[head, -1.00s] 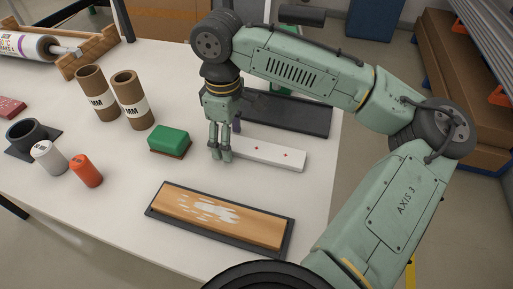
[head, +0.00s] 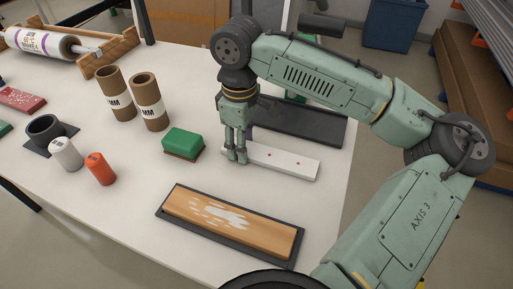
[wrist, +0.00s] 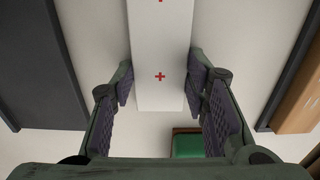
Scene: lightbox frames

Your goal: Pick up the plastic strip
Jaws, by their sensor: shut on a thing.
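The plastic strip (head: 285,163) is a long white bar with small red crosses, lying on the white table. My gripper (head: 237,157) points down at the strip's left end in the head view. In the wrist view, my gripper (wrist: 160,84) has one finger pad at each long side of the strip (wrist: 160,50), shut on it near one red cross. The strip's near end lies between the fingers. It appears still flat at table level; any gap beneath it cannot be seen.
A green block (head: 182,141) with a brown base sits close left of my gripper. A black tray (head: 300,125) lies behind the strip, and a wooden board on a dark tray (head: 232,216) in front. Cardboard tubes (head: 150,103) and white and orange cylinders stand left.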

